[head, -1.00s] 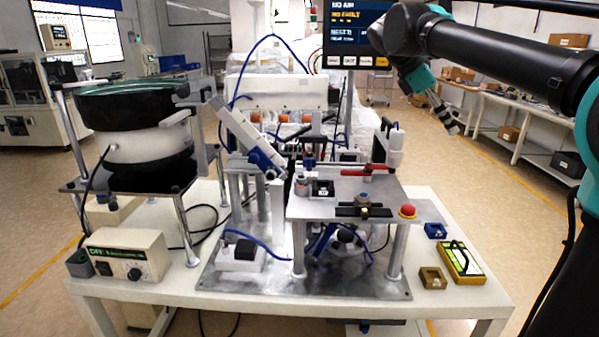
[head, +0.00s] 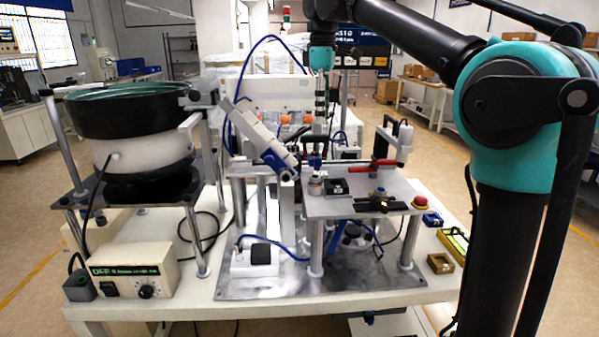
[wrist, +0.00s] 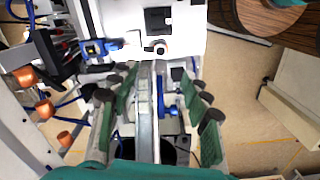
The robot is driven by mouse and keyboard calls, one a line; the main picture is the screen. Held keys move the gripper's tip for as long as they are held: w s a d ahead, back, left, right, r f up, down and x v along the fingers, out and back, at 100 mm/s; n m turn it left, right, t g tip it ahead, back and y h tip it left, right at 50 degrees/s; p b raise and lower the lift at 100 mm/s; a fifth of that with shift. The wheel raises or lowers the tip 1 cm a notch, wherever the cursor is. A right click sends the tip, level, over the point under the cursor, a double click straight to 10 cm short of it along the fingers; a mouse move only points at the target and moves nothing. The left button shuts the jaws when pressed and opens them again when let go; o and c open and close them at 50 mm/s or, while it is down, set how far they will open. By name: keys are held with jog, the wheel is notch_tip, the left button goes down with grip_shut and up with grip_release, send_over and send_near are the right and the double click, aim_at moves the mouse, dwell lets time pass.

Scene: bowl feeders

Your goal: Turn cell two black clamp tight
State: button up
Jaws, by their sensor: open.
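A black bar clamp with a round knob (head: 380,203) lies flat near the front right of the raised metal plate (head: 340,207) in the head view. I cannot tell from here how tight it is. A clamp with a red handle (head: 370,165) sits behind it on the same plate. My gripper (head: 320,108) hangs pointing down above the back of the station, behind and left of the black clamp and well above the plate. In the wrist view my gripper (wrist: 155,90) is open, its green-padded fingers apart with nothing held. I cannot make out the black clamp in that view.
A red button (head: 420,202) stands at the plate's right corner. A white slanted cylinder (head: 262,135) and upright post (head: 404,142) rise beside the plate. The bowl feeder (head: 140,120) stands at left, with its control box (head: 133,277) in front. Small trays (head: 440,263) lie at right.

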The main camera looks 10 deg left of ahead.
aim_at(315, 176)
jog(key=f, duration=0.5)
jog(key=a+f, duration=0.1)
jog(key=f, duration=1.1)
jog(key=shift+s+a+f, duration=0.15)
jog(key=shift+a, duration=0.05)
grip_shut()
